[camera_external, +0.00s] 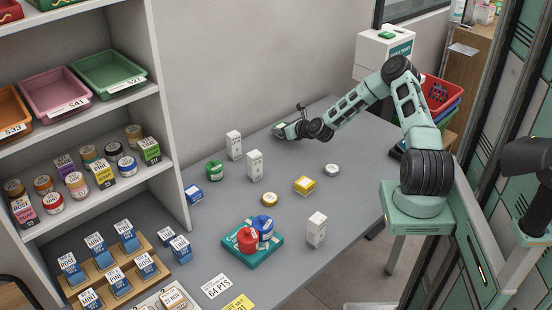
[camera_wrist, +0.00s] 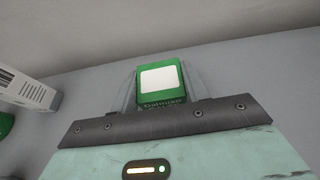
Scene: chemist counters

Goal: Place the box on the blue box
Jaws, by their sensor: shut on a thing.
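My gripper (camera_external: 284,130) is at the back of the grey counter. In the wrist view its two fingers (camera_wrist: 161,88) are shut on a green box (camera_wrist: 160,100) with a white label. In the external view this box is mostly hidden by my gripper, and I cannot tell whether it touches the counter. The blue box (camera_external: 194,195) is small, with a white label, and lies on the counter beside the shelf's side wall, to the left of and nearer than my gripper. Its top looks clear.
White cartons (camera_external: 234,146) stand upright between my gripper and the blue box, with a green jar (camera_external: 214,170) close to the blue box. The shelf wall (camera_external: 172,125) rises at left.

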